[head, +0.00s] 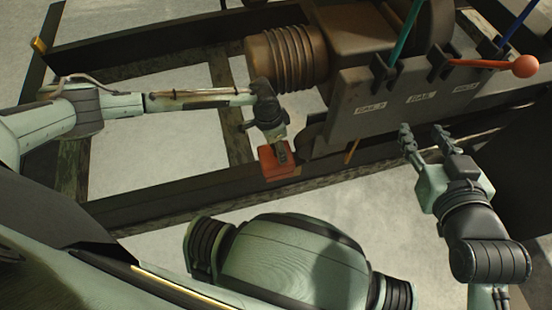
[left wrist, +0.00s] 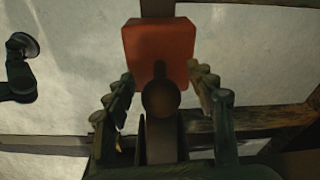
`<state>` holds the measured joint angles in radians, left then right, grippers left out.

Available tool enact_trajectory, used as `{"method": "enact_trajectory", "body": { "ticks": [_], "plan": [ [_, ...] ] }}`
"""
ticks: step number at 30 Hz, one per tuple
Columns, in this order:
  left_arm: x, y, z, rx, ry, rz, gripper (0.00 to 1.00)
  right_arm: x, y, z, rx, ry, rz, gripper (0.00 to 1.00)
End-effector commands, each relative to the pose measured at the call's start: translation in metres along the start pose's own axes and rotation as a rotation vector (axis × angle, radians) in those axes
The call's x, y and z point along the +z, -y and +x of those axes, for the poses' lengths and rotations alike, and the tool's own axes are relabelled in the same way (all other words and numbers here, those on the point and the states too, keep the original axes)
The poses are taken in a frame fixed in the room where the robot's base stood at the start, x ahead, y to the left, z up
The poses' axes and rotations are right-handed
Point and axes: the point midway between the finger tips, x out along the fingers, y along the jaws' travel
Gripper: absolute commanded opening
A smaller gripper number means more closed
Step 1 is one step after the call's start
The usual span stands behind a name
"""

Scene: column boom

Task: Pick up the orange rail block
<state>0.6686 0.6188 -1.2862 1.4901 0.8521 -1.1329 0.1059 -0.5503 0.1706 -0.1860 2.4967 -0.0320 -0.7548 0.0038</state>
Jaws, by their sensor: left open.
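The orange rail block (head: 271,167) is a small squared block at the near dark beam in the head view. It also shows in the left wrist view (left wrist: 158,42), at the top middle, beyond the fingertips. My left gripper (head: 280,150) is right over the block and hides part of it. In the left wrist view its fingers (left wrist: 161,88) are apart, either side of a dark round knob (left wrist: 160,98) in front of the block. I cannot tell whether the knob belongs to the block. My right gripper (head: 421,138) has its fingers apart, with nothing between them.
A brown ribbed motor (head: 287,55) stands behind the block. A grey plate (head: 385,105) bears a teal lever (head: 405,32), a red lever with an orange ball (head: 480,63) and a blue lever (head: 518,22). Dark beams (head: 150,200) frame the area. Pale floor shows between them.

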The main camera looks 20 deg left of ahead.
Motion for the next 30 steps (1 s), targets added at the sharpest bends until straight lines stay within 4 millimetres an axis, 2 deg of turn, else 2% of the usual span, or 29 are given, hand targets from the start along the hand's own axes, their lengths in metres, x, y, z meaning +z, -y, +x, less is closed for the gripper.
{"method": "enact_trajectory", "body": {
  "ticks": [9,23,30],
  "plan": [
    [-0.0003,0.0001,0.0040,0.000,-0.001,0.001,0.56,-0.0064,0.0027,0.0003,-0.006,-0.029,0.003,0.40],
    [0.0000,0.0000,0.0040,0.000,-0.001,0.000,0.00,-0.0059,0.0024,0.0003,-0.005,-0.027,0.003,0.40],
    [0.0002,-0.0001,0.0040,0.000,0.000,0.000,0.00,-0.0059,0.0024,0.0002,-0.005,-0.027,0.003,0.40]
  ]
}}
